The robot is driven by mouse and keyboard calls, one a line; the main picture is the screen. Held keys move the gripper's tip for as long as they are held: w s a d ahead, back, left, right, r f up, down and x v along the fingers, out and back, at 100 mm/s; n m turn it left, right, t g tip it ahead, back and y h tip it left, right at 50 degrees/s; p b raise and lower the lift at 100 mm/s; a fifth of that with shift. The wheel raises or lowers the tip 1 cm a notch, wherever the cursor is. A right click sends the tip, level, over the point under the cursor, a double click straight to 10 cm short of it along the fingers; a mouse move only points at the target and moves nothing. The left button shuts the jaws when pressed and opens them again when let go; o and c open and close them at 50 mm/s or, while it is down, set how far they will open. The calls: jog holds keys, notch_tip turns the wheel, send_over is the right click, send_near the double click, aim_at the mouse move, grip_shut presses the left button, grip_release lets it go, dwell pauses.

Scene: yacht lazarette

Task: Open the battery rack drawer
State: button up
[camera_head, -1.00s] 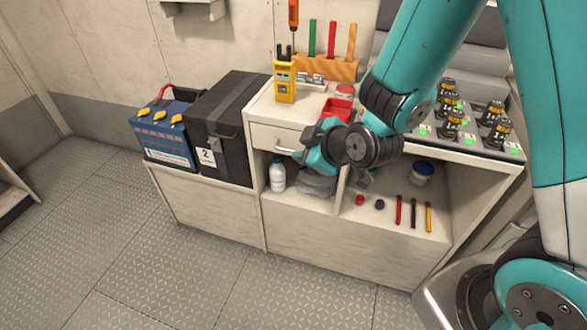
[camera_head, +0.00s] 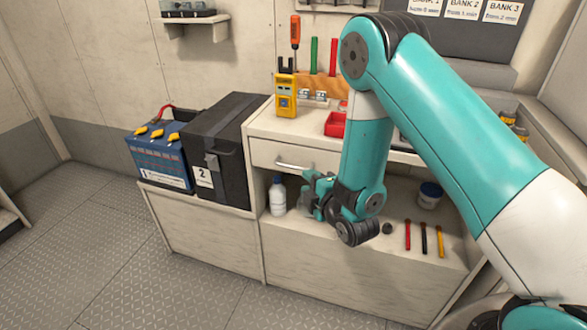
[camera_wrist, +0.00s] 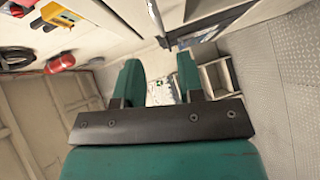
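The drawer (camera_head: 268,153) is a pale wooden front under the counter top, with a silver bar handle (camera_head: 293,164). It looks shut, its front flush with the cabinet. My gripper (camera_head: 312,184) is just right of and slightly below the handle in the head view, in front of the open shelf space. It seems apart from the handle. In the wrist view my gripper (camera_wrist: 160,78) has its two teal fingers spread with nothing between them. I cannot clearly make out the handle there. My arm hides part of the cabinet's middle.
A white bottle (camera_head: 277,196) stands on the shelf below the drawer. A black box marked 2 (camera_head: 222,155) and a blue battery (camera_head: 160,162) sit to the left. A yellow meter (camera_head: 285,97) and a red tray (camera_head: 336,123) are on the counter.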

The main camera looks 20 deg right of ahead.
aim_at(294, 168)
jog(key=p+x, duration=0.1)
jog(key=x, duration=0.7)
jog(key=shift+r+p, duration=0.15)
jog(key=shift+p, duration=0.15)
jog(key=shift+w+f, duration=0.25)
jog(key=shift+w, duration=0.3)
grip_shut()
jog(key=shift+a, duration=0.1)
